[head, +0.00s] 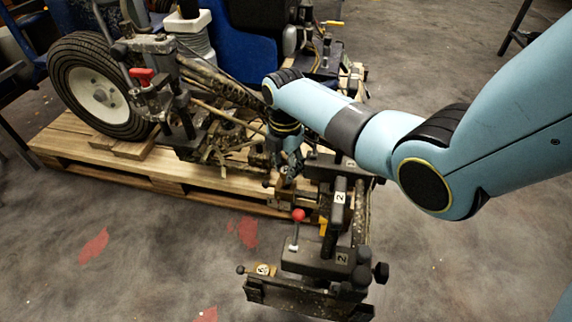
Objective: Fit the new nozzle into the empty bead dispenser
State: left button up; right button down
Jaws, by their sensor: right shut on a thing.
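My right gripper (283,178) is at the lower end of the blue arm that comes in from the right. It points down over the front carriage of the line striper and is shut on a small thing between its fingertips. The thing is too small and dark to tell if it is the new nozzle. I cannot tell which dispenser is empty. My left gripper is not in view.
A red-knobbed lever (298,215) stands close below the gripper. The striper's hoses and frame (215,90) crowd the left. A wheel (98,92) rests on the wooden pallet (110,172). Open grey floor (150,260) lies in front.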

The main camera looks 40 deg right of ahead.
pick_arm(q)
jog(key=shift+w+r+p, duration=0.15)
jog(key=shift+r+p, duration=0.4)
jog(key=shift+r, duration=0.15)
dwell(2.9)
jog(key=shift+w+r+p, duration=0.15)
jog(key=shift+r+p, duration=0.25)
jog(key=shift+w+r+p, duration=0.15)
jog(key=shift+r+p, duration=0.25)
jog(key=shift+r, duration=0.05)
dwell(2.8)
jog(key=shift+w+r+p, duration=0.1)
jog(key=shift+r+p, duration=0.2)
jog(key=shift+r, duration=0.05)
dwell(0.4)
